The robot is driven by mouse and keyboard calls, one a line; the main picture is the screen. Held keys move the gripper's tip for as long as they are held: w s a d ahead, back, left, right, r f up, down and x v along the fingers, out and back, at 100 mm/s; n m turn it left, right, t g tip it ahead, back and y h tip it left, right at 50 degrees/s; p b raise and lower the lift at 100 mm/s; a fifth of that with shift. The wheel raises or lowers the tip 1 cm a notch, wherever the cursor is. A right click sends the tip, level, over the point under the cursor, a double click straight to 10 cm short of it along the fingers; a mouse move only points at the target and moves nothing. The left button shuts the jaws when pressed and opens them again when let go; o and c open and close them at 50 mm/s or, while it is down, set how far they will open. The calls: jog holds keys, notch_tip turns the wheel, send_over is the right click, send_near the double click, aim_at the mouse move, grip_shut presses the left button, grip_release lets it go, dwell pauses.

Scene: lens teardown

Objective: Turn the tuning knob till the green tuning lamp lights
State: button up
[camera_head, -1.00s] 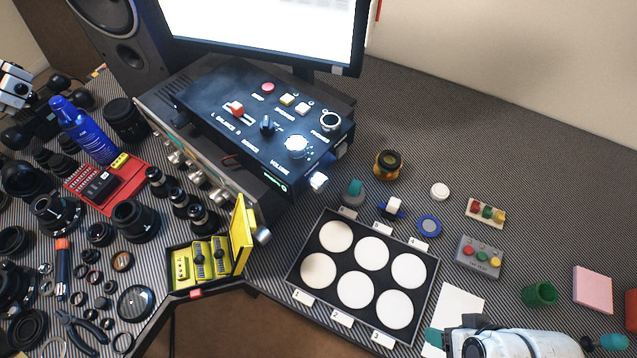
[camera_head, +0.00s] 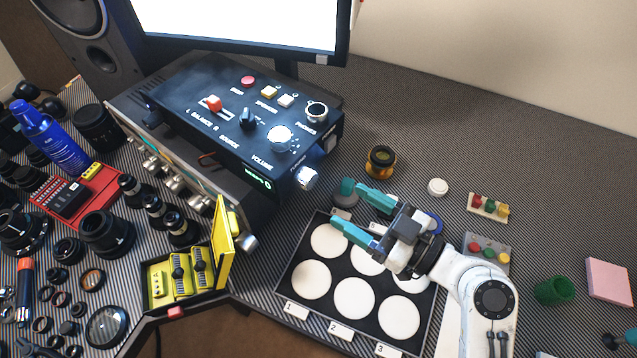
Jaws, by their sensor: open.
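A black control box (camera_head: 225,105) sits on a silver unit at the left of centre. A silver knob (camera_head: 306,177) sticks out of its near right side; the small label by it is hard to read, and I take it for the tuning knob. A green marking (camera_head: 258,179) shows on the box's front face; I cannot tell whether it is a lit lamp. My gripper (camera_head: 350,207) is open and empty, with teal fingers pointing left toward the box. It hovers over the upper part of the sorting tray, right of and apart from the silver knob.
The black tray (camera_head: 283,281) with white discs lies under my gripper. A teal-topped piece (camera_head: 346,192) stands close to the fingertips. An open yellow case (camera_head: 222,245) stands in front of the box. The mat at right back is mostly clear.

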aim_at(312, 184)
jog(key=p+x, duration=0.1)
jog(key=x, duration=0.7)
jog(key=shift+w+a+p, duration=0.1)
jog(key=shift+a+p, duration=0.05)
jog(key=shift+p, duration=0.25)
jog(key=shift+c, duration=0.3)
jog(key=c, duration=1)
jog(key=shift+m, duration=0.3)
jog(key=shift+m, duration=2.6)
jog(key=o, duration=1.1)
jog(key=shift+c, duration=0.2)
